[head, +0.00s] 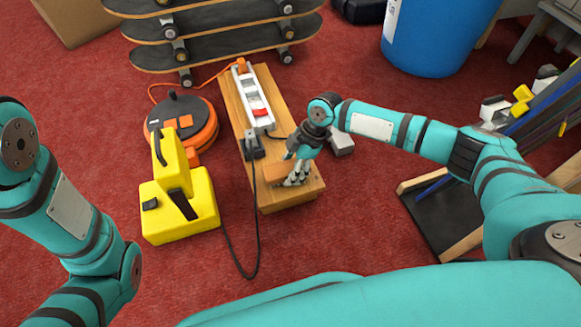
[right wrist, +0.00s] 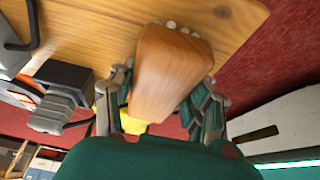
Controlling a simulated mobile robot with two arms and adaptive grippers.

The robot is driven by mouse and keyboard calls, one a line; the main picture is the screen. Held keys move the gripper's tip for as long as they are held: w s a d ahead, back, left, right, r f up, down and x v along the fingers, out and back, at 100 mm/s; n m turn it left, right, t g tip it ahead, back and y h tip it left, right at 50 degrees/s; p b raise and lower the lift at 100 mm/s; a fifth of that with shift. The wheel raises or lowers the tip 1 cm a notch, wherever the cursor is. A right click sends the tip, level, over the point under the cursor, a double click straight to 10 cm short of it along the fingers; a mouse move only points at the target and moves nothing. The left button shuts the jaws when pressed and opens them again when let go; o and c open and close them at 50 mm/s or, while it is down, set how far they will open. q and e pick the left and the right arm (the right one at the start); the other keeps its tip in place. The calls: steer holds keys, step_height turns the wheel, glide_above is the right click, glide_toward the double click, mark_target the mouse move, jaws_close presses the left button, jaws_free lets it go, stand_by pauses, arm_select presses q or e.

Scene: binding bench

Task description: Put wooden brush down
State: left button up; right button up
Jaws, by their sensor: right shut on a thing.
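My right gripper (head: 294,178) is over the near end of the wooden bench (head: 279,112). It is shut on the wooden brush (head: 278,172), a small brown block. In the right wrist view the brush (right wrist: 168,72) sits between the two fingers (right wrist: 165,110), with several pale tufts showing at its far end. The bench top (right wrist: 90,28) is close behind it. I cannot tell whether the brush touches the bench top. My left arm is at the left edge of the head view, but its gripper is out of view.
A white power strip (head: 254,100) and a black plug-like block (head: 254,147) with a cable are on the bench. Left stand an orange cable reel (head: 205,128) and a yellow machine (head: 200,217). A grey block (head: 342,143) is to the right. Skateboards (head: 215,50) are stacked behind.

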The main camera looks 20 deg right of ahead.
steer(key=shift+f, duration=0.3)
steer(key=o, duration=1.1)
steer(key=shift+f, duration=0.2)
